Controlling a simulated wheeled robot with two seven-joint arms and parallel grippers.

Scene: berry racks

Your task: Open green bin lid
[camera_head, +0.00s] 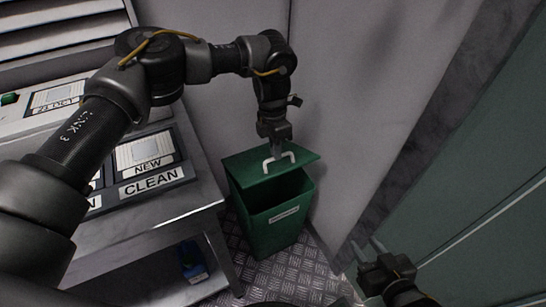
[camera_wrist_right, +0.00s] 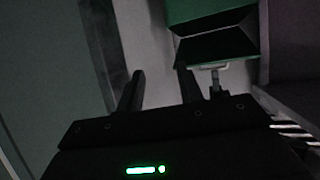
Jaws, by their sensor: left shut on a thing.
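The green bin (camera_head: 275,232) stands on the floor against the grey wall, with a small label on its front. Its green lid (camera_head: 244,162) is partly raised, and a dark opening shows between the lid's front edge and the bin rim. My left gripper (camera_head: 277,153) reaches down from above and is shut on the pale lid handle (camera_head: 291,155). The handle also shows in the right wrist view (camera_wrist_right: 212,67), with the bin (camera_wrist_right: 200,12) at the top. My right gripper (camera_head: 364,246) is open and empty, low and to the right of the bin, apart from it.
A metal table (camera_head: 150,213) with trays and a "NEW CLEAN" sign (camera_head: 152,184) stands close to the bin's left. A blue item (camera_head: 192,260) lies beneath it. Walls close in behind and to the right. Some metal floor (camera_head: 290,270) is free before the bin.

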